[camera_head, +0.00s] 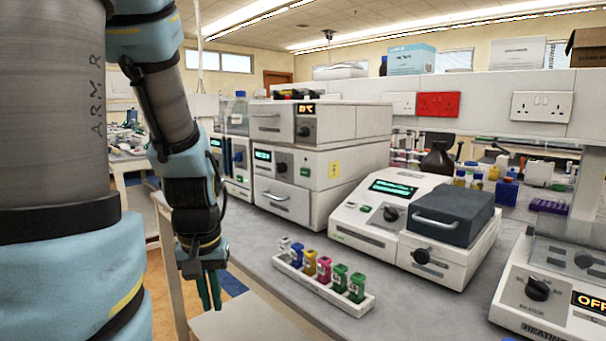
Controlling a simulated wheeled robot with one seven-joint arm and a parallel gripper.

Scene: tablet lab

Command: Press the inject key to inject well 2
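My gripper (210,291) hangs pointing down at the left, beside the bench's front edge and left of the vial rack. Its teal fingertips are close together and small, so I cannot tell whether it is open or shut; no object shows in it. No key marked inject can be made out. A stacked white instrument (322,181) with a small lit display, dials and handles stands behind the gripper to the right. A white instrument with a green display (393,188), a dial and small buttons stands in the middle. No well numbers are readable.
A white rack (341,298) holds several coloured vials near the bench edge. A grey lidded block (450,217) tops the middle instrument's right part. A heating unit (561,294) reading OFF stands at the right. Bare bench (262,246) lies between the rack and the stack.

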